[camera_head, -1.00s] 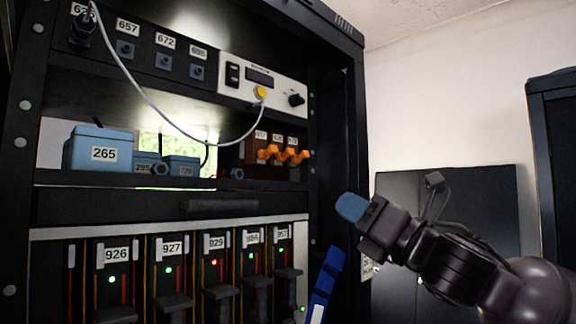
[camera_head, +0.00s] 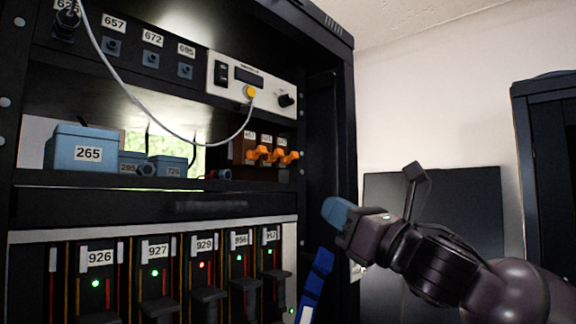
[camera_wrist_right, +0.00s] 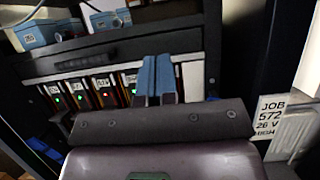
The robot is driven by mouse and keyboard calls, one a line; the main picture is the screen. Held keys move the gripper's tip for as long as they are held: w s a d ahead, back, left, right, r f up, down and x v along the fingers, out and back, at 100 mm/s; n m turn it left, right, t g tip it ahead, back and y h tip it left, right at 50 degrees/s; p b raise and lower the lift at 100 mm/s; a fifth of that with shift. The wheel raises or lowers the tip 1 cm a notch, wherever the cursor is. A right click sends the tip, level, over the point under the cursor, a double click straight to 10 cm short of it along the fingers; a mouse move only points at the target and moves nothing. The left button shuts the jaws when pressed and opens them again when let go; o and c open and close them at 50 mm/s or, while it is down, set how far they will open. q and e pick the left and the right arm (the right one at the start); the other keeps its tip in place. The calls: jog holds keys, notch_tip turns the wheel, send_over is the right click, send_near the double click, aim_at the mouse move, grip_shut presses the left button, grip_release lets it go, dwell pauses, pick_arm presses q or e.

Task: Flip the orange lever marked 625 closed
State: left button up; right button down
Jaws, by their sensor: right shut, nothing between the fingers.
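Three orange levers (camera_head: 272,155) sit side by side on a brown block (camera_head: 239,148) on the rack's middle shelf. The small labels above them are too blurred to tell which is 625. My right gripper (camera_head: 337,211), with blue fingertips, is shut and empty. In the head view it appears to the right of and below the levers, apart from them, in front of the rack's right post. In the right wrist view the two blue fingers (camera_wrist_right: 157,80) are together, pointing at the rack; the levers are not identifiable there. My left gripper is not in view.
A blue box marked 265 (camera_head: 85,150) and smaller boxes share the shelf. A white cable hangs across to the yellow plug (camera_head: 250,92). Below are numbered modules (camera_head: 155,285) with lights. A blue strip-like object (camera_head: 315,285) is low near the post. A JOB 572 label (camera_wrist_right: 270,115) is at right.

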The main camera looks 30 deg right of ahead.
aim_at(278, 157)
jog(key=p+x, duration=0.1)
jog(key=x, duration=0.3)
jog(key=r+p+x, duration=0.1)
jog(key=x, duration=0.3)
jog(key=s+r+p+x, duration=0.1)
jog(key=x, duration=0.3)
jog(key=shift+w+r+p, duration=0.1)
jog(key=shift+r+p, duration=0.25)
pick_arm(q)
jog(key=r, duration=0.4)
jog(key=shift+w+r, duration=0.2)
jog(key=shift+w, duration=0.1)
pick_arm(e)
jog(key=shift+w, duration=0.15)
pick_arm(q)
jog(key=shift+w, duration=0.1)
pick_arm(e)
jog(key=shift+d, duration=0.15)
jog(key=shift+r, duration=0.15)
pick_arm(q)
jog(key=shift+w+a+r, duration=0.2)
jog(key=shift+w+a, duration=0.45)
pick_arm(e)
jog(key=shift+r, duration=0.1)
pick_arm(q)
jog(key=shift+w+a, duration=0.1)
